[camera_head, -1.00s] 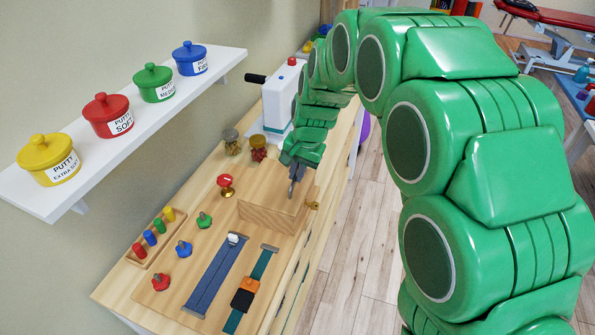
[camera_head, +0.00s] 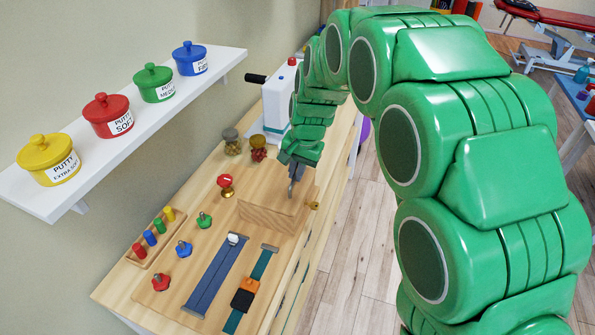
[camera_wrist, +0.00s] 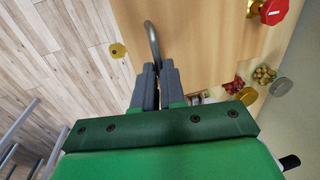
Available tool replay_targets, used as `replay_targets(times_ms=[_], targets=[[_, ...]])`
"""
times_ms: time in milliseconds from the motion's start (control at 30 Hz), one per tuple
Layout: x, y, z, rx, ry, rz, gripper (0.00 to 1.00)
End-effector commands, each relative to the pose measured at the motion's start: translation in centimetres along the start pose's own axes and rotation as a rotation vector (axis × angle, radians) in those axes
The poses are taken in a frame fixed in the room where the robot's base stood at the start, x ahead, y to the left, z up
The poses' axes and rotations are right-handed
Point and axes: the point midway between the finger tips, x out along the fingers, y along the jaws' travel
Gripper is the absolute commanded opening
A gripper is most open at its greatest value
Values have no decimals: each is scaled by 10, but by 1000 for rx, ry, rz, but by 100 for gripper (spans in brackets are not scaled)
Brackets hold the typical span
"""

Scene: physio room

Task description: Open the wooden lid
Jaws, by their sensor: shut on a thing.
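The wooden lid (camera_head: 270,187) tops a light wooden box (camera_head: 262,216) on the board at the right of the workbench. It looks closed, though my gripper and arm hide part of its far side. A curved grey metal handle (camera_wrist: 151,35) rises from the lid in the wrist view. My gripper (camera_head: 292,190) is low over the lid near its right edge. In the wrist view my gripper (camera_wrist: 152,72) is shut on the handle, whose lower end goes between the fingers. A brass piece (camera_head: 314,205) sticks out at the box's right side.
A red-topped brass knob (camera_head: 225,183) stands left of the box. Coloured pegs, a blue hinged strip (camera_head: 214,274) and a teal strap (camera_head: 251,289) lie in front. Jars (camera_head: 258,150) and a white device (camera_head: 281,98) stand behind. Open floor (camera_head: 345,260) is at the right.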

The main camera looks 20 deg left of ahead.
Motion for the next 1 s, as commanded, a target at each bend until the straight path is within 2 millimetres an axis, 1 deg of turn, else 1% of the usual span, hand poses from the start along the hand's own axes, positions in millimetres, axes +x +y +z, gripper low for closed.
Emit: replay_targets(times_ms=[267, 633, 900, 1000], targets=[[-12, -11, -1, -3, 2, 98, 0], [-29, -32, -1, -3, 4, 269, 0], [-36, -45, 0, -3, 2, 378, 0], [-40, -50, 0, -2, 0, 380, 0]])
